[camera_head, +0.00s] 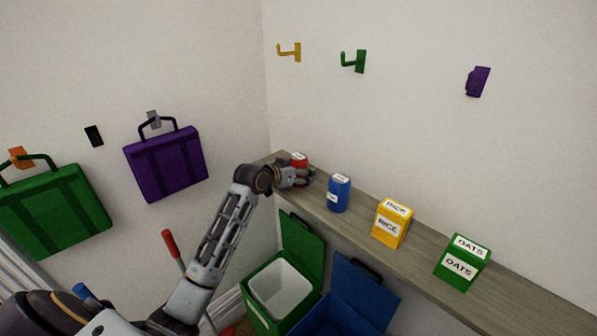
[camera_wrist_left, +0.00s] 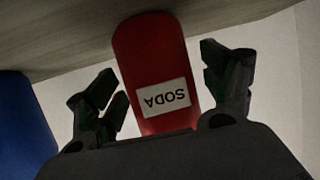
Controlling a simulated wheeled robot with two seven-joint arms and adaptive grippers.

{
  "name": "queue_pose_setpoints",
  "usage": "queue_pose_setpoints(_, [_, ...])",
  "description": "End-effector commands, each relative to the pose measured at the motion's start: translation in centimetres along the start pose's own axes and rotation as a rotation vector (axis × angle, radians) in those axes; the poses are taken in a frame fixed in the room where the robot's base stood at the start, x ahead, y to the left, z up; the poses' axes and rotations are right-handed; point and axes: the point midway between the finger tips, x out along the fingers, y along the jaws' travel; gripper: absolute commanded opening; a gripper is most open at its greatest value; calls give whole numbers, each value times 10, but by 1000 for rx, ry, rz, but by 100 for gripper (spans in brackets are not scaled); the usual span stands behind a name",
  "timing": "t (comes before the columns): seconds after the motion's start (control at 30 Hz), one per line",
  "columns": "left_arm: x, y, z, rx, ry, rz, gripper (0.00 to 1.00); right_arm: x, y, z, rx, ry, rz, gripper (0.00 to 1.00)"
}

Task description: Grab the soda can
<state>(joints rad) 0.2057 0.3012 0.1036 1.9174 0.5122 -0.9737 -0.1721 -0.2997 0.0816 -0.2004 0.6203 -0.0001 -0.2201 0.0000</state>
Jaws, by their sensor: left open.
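The red soda can (camera_head: 299,158) stands at the far left end of the wooden shelf, partly hidden by my left gripper (camera_head: 303,178). In the left wrist view the red can (camera_wrist_left: 153,62) shows its white SODA label upside down. My left gripper (camera_wrist_left: 165,92) is open, with one finger on each side of the can. I see a gap between the can and each finger. The near end of the can is hidden behind the gripper body. My right gripper is not in view.
A blue can (camera_head: 339,193) stands just right of the soda can, also at left in the wrist view (camera_wrist_left: 22,128). A yellow RICE box (camera_head: 391,224) and green OATS box (camera_head: 462,262) stand farther along the shelf (camera_head: 518,281). Open green (camera_head: 303,237) and blue (camera_head: 366,297) bins sit below.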

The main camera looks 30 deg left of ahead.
Motion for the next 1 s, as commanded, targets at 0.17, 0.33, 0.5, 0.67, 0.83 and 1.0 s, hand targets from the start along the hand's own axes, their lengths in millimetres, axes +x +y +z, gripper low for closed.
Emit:
queue_pose_setpoints(0.17, [0,0,0,0,0,0,62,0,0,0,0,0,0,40])
queue_pose_setpoints(0.33, [0,0,0,0,0,0,40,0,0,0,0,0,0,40])
queue_pose_setpoints(0.5, [0,0,0,0,0,0,39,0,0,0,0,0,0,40])
queue_pose_setpoints(0.67, [0,0,-1,0,0,0,39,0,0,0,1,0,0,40])
queue_pose_setpoints(0.83, [-3,0,-7,2,2,0,39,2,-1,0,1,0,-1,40])
queue_pose_setpoints(1.0, [-9,0,-22,3,4,-1,39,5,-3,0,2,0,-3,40])
